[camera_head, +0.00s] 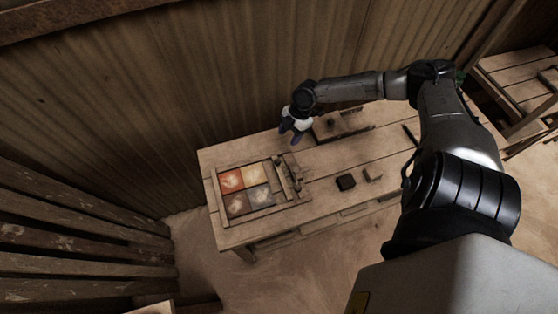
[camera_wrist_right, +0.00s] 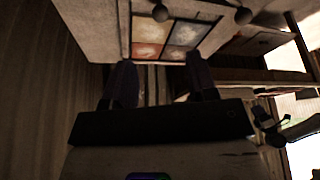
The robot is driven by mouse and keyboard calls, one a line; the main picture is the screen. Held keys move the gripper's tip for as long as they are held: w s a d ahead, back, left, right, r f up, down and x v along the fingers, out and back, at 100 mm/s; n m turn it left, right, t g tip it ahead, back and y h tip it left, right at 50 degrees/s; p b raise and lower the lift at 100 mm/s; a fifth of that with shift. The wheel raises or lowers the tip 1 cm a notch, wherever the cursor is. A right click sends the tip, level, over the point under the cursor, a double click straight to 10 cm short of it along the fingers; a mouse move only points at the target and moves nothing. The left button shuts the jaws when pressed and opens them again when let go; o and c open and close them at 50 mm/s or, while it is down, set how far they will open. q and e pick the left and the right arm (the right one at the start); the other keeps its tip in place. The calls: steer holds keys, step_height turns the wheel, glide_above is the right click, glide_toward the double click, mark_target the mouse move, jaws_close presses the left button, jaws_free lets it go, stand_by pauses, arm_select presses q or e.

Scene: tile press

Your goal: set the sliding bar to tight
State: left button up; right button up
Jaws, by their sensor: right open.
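The tile press (camera_head: 222,212) is a wooden frame at the left of the table. It holds a two-by-two block of orange, yellow and grey tiles (camera_head: 246,189). The sliding bar (camera_head: 289,178) lies along the right side of the tiles and carries dark round knobs. In the right wrist view two knobs (camera_wrist_right: 160,13) (camera_wrist_right: 242,16) show at the top, with the tiles (camera_wrist_right: 168,36) below them. My right gripper (camera_head: 290,135) is open and empty, above the table's back edge, behind the bar and apart from it. Its two fingers (camera_wrist_right: 162,80) point toward the press. My left gripper is out of view.
A dark tray-like piece (camera_head: 342,125) lies at the back of the table, right of my right gripper. A small black block (camera_head: 345,182) and a small wooden block (camera_head: 373,174) sit near the front. A plank wall (camera_head: 150,90) stands close behind the table.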

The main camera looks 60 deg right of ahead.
steer(key=x, duration=1.2)
steer(key=shift+w+a+f, duration=0.15)
steer(key=shift+a+f, duration=0.05)
steer(key=shift+a, duration=0.05)
jaws_close()
